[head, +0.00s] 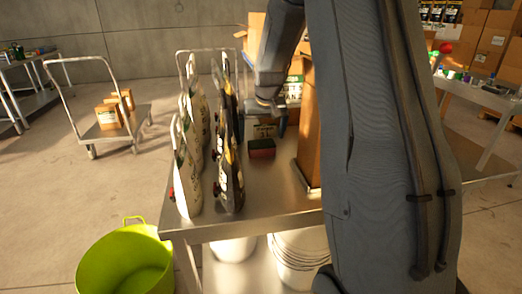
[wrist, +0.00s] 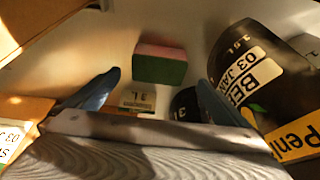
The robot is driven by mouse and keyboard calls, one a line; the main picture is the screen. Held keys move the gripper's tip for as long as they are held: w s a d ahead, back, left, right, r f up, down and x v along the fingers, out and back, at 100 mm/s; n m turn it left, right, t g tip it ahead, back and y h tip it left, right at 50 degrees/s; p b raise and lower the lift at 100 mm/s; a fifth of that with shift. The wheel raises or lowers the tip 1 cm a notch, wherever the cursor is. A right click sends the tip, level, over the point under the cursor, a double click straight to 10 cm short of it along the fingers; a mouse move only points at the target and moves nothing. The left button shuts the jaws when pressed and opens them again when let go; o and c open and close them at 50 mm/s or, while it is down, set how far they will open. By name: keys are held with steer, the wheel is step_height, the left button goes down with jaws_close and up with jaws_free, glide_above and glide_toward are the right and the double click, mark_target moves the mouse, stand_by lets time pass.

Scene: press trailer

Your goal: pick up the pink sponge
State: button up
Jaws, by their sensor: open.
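The pink sponge (head: 262,147) lies on the metal table, in the gap between the row of bottles and a tall brown box. In the wrist view the sponge (wrist: 160,63) shows a pink top and a green side. It is beyond my fingertips, between their lines and apart from both. My gripper (wrist: 157,80) is open and empty, with its blue fingers spread. In the head view my gripper (head: 267,118) hangs above and behind the sponge, partly hidden by my arm.
Several white and dark bottles (head: 229,160) stand left of the sponge; a dark bottle (wrist: 262,75) is close to my right finger in the wrist view. The brown box (head: 308,125) stands on the right. A green tub (head: 125,265) is on the floor.

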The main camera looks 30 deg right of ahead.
mark_target(262, 143)
steer(key=shift+p+x, duration=1)
steer(key=shift+x, duration=2.15)
steer(key=shift+d, duration=0.2)
steer(key=c, duration=1.1)
